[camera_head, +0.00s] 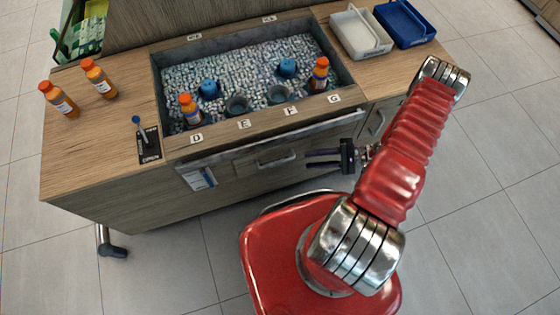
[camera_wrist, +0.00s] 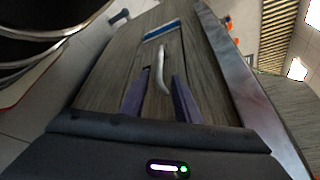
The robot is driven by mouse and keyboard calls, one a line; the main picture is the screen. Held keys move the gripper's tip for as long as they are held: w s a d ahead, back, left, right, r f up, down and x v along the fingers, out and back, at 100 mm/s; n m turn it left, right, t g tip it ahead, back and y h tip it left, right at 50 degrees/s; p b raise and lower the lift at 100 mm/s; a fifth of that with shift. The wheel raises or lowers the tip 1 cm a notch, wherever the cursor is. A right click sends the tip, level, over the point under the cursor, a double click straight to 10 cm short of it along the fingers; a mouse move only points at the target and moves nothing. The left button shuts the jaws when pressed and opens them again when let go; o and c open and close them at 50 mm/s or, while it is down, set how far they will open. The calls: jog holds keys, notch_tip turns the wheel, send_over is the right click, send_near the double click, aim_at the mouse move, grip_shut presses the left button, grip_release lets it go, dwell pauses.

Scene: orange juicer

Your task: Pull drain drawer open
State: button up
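The drain drawer (camera_head: 250,167) is in the front of the wooden counter and looks shut, its front about flush with the panel around it. Its curved metal handle (camera_head: 275,161) faces me. In the wrist view the handle (camera_wrist: 161,70) stands out from the drawer front (camera_wrist: 150,50). I cannot tell how far the fingertips are from the handle.
A metal edge (camera_head: 260,138) runs above the drawer. The sunken bin (camera_head: 250,65) on the counter holds orange-capped bottles and blue items. A lever (camera_head: 135,119) and two bottles stand at left.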

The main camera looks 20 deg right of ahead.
aim_at(283, 162)
jog(key=x, duration=1.3)
jog(key=shift+a+f, duration=0.1)
jog(key=shift+a, duration=0.3)
jog(key=shift+c, duration=0.4)
grip_shut()
